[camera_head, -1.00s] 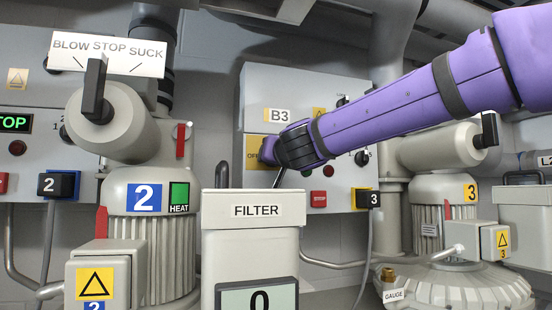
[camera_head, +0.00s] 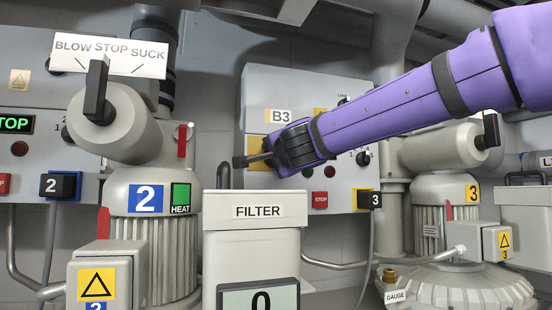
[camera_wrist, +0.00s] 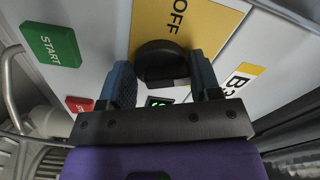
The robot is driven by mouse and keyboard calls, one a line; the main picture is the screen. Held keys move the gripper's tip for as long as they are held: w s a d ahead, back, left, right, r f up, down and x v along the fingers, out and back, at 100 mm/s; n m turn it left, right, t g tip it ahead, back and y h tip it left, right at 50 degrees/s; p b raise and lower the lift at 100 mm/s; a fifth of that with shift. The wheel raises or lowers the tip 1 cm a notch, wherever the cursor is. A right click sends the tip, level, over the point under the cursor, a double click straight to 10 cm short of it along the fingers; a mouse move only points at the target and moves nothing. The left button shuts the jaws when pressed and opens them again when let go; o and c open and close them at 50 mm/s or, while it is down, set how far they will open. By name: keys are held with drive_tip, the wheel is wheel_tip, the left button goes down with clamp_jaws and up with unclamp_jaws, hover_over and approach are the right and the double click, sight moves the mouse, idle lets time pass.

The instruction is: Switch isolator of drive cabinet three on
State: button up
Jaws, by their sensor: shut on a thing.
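Drive cabinet B3 (camera_head: 290,92) is the grey box on the wall behind my purple arm. Its isolator is a round black knob (camera_wrist: 158,52) on a yellow plate (camera_wrist: 190,22) marked OFF. My gripper (camera_wrist: 162,80) has one blue-grey finger on each side of the knob and is shut on it. In the head view my gripper (camera_head: 252,160) lies against the cabinet's left front, and the knob is hidden behind it. The knob's exact pointing direction cannot be told.
A green START button (camera_wrist: 51,44) and a red button (camera_wrist: 78,104) are near in the wrist view. The cabinet's red STOP button (camera_head: 320,200) sits below my arm. The FILTER box (camera_head: 255,210) and blower 2 (camera_head: 143,198) stand in front.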

drive_tip(key=m, duration=0.4)
drive_tip(key=shift+r+m, duration=0.15)
drive_tip(key=shift+m, duration=0.25)
idle(0.4)
drive_tip(key=o, duration=0.9)
drive_tip(key=v, duration=1)
drive_tip(key=shift+s, duration=0.4)
drive_tip(key=shift+s+d, duration=0.1)
